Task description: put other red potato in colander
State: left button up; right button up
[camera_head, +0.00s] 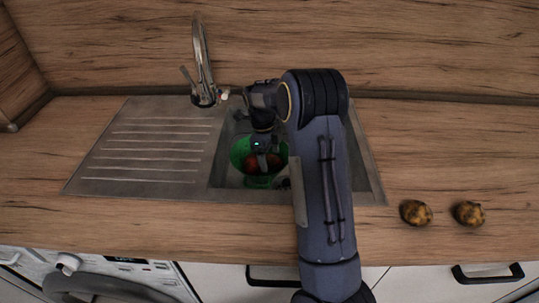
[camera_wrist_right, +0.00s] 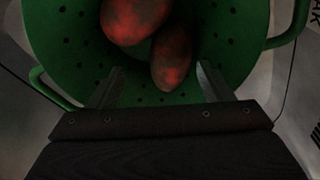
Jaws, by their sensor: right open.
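A green colander (camera_head: 239,149) stands in the sink basin. It also fills much of the right wrist view (camera_wrist_right: 62,50), with its holes and two handles showing. Two red potatoes lie inside it: one at the top centre (camera_wrist_right: 133,18) and one just right of centre (camera_wrist_right: 176,60). In the head view a reddish patch of potato (camera_head: 273,161) shows under my gripper. My right gripper (camera_wrist_right: 160,85) is open, fingers reaching down into the colander on either side of the lower potato's near end. It hangs over the colander in the head view (camera_head: 264,160). My left gripper is out of view.
Two brownish-yellow potatoes lie on the counter at the right, one nearer the sink (camera_head: 415,212) and one farther right (camera_head: 468,214). A tap (camera_head: 203,75) rises behind the sink, and a ribbed drainboard (camera_head: 150,150) lies left of the basin.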

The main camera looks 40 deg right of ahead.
jog(key=r, duration=0.5)
jog(key=w+r, duration=0.1)
jog(key=r, duration=0.1)
jog(key=shift+a+r, duration=0.15)
jog(key=shift+a, duration=0.1)
jog(key=s+a+r+n+t+y, duration=0.1)
jog(key=s+a+r+n+t, duration=0.1)
jog(key=s+a+n, duration=0.3)
jog(key=s+a+r+n+t+y, duration=0.1)
jog(key=s+a+r+n+t, duration=0.1)
jog(key=s+a+n, duration=0.3)
jog(key=s+a+r+n+t+y, duration=0.1)
jog(key=s+a+r+n, duration=0.3)
jog(key=s+n, duration=0.6)
jog(key=shift+s+a+r+n+t+y, duration=0.25)
jog(key=shift+a+n+t+y, duration=0.2)
jog(key=shift+a+y, duration=0.2)
jog(key=s+a+f+n, duration=0.1)
jog(key=s+n, duration=0.1)
jog(key=s+a+f+n+t, duration=0.1)
jog(key=s+a+n, duration=0.1)
jog(key=n, duration=0.1)
jog(key=s+a+f+n, duration=0.1)
jog(key=s+a+n, duration=0.1)
jog(key=n, duration=0.1)
jog(key=shift+s+f, duration=0.1)
jog(key=shift+s, duration=0.2)
jog(key=shift+s, duration=0.1)
